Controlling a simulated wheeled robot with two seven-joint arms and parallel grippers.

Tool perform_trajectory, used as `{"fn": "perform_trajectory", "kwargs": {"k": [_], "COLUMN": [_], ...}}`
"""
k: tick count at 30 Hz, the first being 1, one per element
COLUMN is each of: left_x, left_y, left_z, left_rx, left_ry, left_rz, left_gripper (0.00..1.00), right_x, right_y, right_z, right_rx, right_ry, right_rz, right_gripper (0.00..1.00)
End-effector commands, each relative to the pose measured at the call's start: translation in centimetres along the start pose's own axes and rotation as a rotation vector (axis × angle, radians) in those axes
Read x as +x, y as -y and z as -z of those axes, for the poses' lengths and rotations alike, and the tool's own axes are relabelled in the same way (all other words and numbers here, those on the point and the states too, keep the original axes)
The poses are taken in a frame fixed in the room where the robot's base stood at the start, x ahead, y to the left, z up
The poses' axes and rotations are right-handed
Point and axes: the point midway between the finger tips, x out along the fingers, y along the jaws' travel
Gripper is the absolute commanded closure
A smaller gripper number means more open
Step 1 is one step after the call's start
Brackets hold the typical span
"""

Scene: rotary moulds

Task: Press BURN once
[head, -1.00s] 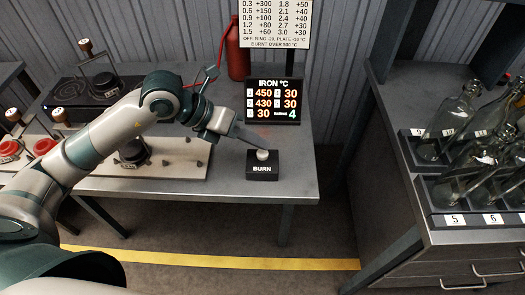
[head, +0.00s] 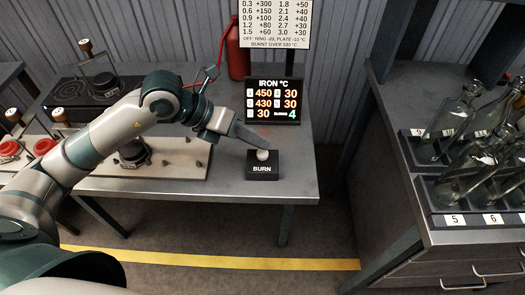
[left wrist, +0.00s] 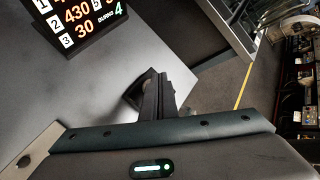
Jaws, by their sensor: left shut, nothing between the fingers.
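The BURN button is a pale round knob (head: 263,155) on a black box (head: 262,172) lettered BURN, near the front right of the grey table. My left gripper (head: 267,143) is shut and empty, its dark fingertips just above and behind the knob in the head view. I cannot tell whether they touch it. The shut fingers (left wrist: 152,95) also show in the left wrist view, where the knob cannot be made out. The display (head: 273,101) reads IRON °C, with a green 4 beside BURNS. My right gripper is not in view.
A pale board (head: 185,160) with a dark iron piece lies left of the box. A red bottle (head: 238,52) stands at the back. Glass bottles fill a rack (head: 455,218) on the right bench.

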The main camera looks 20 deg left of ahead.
Motion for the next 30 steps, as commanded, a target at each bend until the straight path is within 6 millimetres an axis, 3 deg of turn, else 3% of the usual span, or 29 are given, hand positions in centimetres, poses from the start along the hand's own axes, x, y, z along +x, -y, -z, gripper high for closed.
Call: {"fn": "perform_trajectory", "kwargs": {"k": [30], "left_x": [0.59], "left_y": [-0.41], "left_z": [0.44], "left_rx": [0.000], "left_ry": [0.000], "left_rz": [0.000], "left_gripper": [1.00], "right_x": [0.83], "right_y": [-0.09], "right_z": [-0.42], "right_rx": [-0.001], "right_ry": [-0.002], "right_rz": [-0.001], "right_gripper": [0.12]}}
